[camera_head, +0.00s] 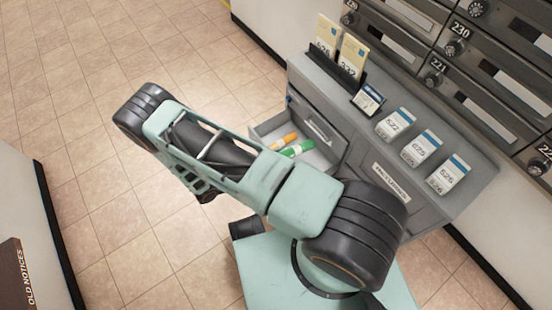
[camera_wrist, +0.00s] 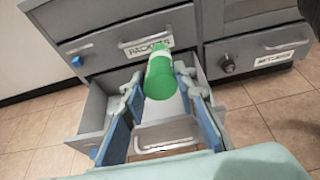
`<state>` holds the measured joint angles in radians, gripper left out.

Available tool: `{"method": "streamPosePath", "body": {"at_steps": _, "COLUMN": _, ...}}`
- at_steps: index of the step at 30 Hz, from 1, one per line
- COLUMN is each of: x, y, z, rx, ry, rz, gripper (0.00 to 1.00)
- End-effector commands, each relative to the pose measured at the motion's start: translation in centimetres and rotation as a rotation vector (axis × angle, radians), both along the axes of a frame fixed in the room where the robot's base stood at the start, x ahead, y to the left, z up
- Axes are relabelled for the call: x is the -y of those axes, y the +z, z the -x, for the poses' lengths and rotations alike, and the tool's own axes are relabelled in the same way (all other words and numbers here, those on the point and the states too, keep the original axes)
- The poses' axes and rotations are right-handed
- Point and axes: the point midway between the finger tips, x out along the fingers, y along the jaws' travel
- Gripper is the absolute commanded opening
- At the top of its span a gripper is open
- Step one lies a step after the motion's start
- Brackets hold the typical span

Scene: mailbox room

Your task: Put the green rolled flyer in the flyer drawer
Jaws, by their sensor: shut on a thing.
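In the wrist view my gripper (camera_wrist: 159,80) is shut on the green rolled flyer (camera_wrist: 159,76), one finger on each side. The flyer points away from me, with its round end toward the camera. Behind and below it, a grey drawer (camera_wrist: 93,112) stands open. In the head view the open drawer (camera_head: 268,127) shows beyond my arm, with a green roll (camera_head: 298,148) and an orange roll (camera_head: 284,141) at its opening. My arm hides the fingers there. I cannot tell whether the flyer touches the drawer floor. The orange roll is not visible in the wrist view.
A drawer labelled PACKETS (camera_wrist: 143,45) is shut above the open one. The grey cabinet top (camera_head: 440,130) carries card stacks (camera_head: 420,148) and a dark holder with envelopes (camera_head: 353,55). Mailboxes (camera_head: 500,70) line the wall. The tiled floor (camera_head: 80,80) at left is clear.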

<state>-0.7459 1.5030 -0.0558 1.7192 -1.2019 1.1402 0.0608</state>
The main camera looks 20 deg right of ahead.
Motion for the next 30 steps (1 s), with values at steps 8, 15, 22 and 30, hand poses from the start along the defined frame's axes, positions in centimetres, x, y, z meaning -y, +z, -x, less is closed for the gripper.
{"method": "streamPosePath", "body": {"at_steps": 8, "x": 2.2, "y": -2.5, "z": -0.7, "rx": 0.000, "ry": -0.002, "rz": 0.001, "gripper": 0.03}}
{"method": "streamPosePath", "body": {"at_steps": 15, "x": 4.1, "y": -4.6, "z": -1.5, "rx": 0.000, "ry": -0.001, "rz": 0.000, "gripper": 0.03}}
{"method": "streamPosePath", "body": {"at_steps": 22, "x": 5.6, "y": -6.5, "z": -2.0, "rx": -0.001, "ry": -0.001, "rz": 0.002, "gripper": 0.03}}
{"method": "streamPosePath", "body": {"at_steps": 30, "x": 6.5, "y": -9.2, "z": -2.4, "rx": -0.001, "ry": 0.000, "rz": 0.000, "gripper": 0.03}}
